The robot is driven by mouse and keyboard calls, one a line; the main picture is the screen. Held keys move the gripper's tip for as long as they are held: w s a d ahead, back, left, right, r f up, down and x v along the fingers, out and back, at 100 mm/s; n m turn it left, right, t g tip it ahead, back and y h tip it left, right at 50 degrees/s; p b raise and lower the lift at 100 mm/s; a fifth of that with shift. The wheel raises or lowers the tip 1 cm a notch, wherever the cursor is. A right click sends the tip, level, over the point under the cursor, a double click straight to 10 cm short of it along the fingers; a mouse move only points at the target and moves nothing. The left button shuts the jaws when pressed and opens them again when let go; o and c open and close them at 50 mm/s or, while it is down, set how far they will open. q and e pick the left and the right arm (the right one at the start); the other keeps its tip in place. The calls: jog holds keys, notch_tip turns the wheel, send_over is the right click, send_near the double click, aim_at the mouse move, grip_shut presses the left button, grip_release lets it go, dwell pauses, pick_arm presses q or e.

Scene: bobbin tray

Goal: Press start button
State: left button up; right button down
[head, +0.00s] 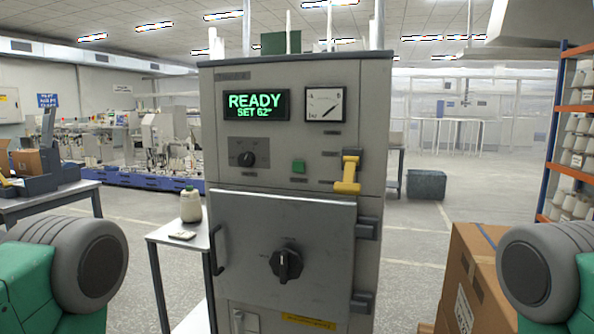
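My arms show only as green and grey links at the lower left and lower right corners. Neither gripper is in view, and nothing of mine touches the button.
A gauge (325,104) is above. A small side table (160,236) with a bottle (190,205) stands left. A cardboard box (465,265) stands right, before a bobbin rack (575,130).

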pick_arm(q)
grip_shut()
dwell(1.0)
